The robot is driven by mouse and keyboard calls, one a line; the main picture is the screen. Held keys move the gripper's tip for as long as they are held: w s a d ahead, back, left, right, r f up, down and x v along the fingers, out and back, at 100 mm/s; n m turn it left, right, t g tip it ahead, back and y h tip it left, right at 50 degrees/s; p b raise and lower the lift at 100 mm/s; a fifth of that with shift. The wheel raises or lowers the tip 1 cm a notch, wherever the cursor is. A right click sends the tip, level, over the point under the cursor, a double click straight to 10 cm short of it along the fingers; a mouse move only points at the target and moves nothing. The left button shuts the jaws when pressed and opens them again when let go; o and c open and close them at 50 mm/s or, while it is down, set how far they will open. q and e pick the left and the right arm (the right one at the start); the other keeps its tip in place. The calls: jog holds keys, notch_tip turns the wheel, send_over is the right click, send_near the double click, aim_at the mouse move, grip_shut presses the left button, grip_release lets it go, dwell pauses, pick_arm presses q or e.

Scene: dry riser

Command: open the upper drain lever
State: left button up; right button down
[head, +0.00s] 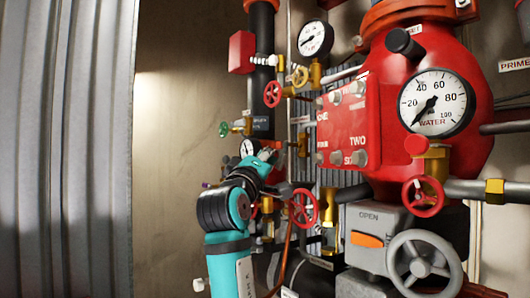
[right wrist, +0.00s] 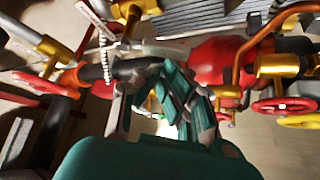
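My right gripper (head: 272,153) is at the end of the teal and black arm, among the small valves left of the big red valve body. In the right wrist view its fingers (right wrist: 148,80) stand apart, with a gap between them. A dark bar (right wrist: 112,72) crosses near the fingertips; I cannot tell whether they touch it or whether it is the drain lever. A brass valve fitting (head: 302,142) shows just right of the gripper in the head view. I cannot pick out the upper drain lever for certain; the gripper and arm cover part of this area. My left gripper is not in view.
The red valve body (head: 397,110), a red handwheel (head: 303,208) and a grey handwheel (head: 424,265) stand to the right. A black riser pipe (head: 262,90) and a red wheel (head: 272,94) are above the gripper. The bare wall (head: 185,110) leaves room at left.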

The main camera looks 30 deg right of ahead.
jog(key=shift+s+d+f+n+y, duration=0.1)
jog(key=shift+s+f+n+y, duration=0.2)
jog(key=shift+n, duration=0.2)
jog(key=shift+s+f+n+y, duration=0.15)
jog(key=shift+s+n+y, duration=0.1)
jog(key=shift+n+y, duration=0.2)
jog(key=shift+s+f, duration=0.1)
jog(key=shift+s, duration=0.1)
